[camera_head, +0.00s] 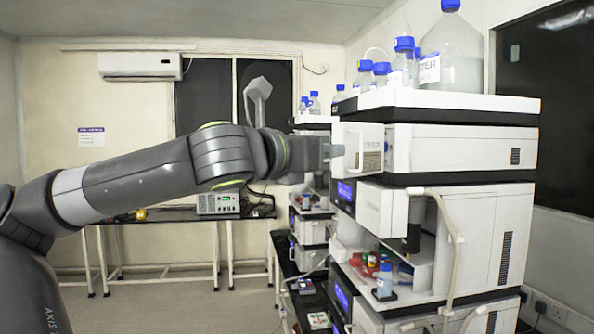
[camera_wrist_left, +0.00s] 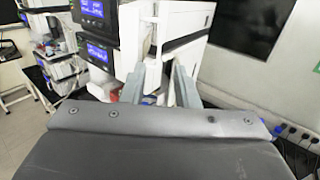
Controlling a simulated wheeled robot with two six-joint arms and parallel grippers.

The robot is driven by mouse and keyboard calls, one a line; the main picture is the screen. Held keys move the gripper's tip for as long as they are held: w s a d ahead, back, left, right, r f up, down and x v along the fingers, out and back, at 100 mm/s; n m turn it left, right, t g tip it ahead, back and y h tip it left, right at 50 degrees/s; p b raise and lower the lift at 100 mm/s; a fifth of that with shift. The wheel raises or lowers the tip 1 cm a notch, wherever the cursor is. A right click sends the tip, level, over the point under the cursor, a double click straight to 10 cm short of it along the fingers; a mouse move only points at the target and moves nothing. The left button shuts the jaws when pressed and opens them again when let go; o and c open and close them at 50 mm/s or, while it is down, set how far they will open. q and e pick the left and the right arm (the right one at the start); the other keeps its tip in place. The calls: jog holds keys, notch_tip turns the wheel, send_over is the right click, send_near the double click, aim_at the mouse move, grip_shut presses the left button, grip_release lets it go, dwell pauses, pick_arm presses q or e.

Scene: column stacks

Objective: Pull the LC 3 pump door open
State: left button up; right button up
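The near LC stack's upper module has a white front door panel (camera_head: 372,148), just below the top tray. It seems to stand out from the module's front, but how far is unclear. My left gripper (camera_head: 336,150) reaches in from the left, level with the door and at its left edge. In the left wrist view the two grey fingers (camera_wrist_left: 159,80) are apart, and the white panel (camera_wrist_left: 151,28) rises just beyond them. Contact between fingers and door cannot be made out. No label reading LC 3 is legible. My right gripper is not in view.
Blue-capped bottles (camera_head: 451,50) stand on top of the stack. Below the door are a module with a blue display (camera_head: 345,191) and an open bay with small bottles (camera_head: 384,278). More stacks stand behind. A bench (camera_head: 160,214) lines the back wall; the floor at left is clear.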

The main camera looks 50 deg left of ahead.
pick_arm(q)
jog(key=s+b, duration=0.5)
jog(key=s, duration=0.1)
jog(key=shift+d, duration=0.2)
dwell(0.4)
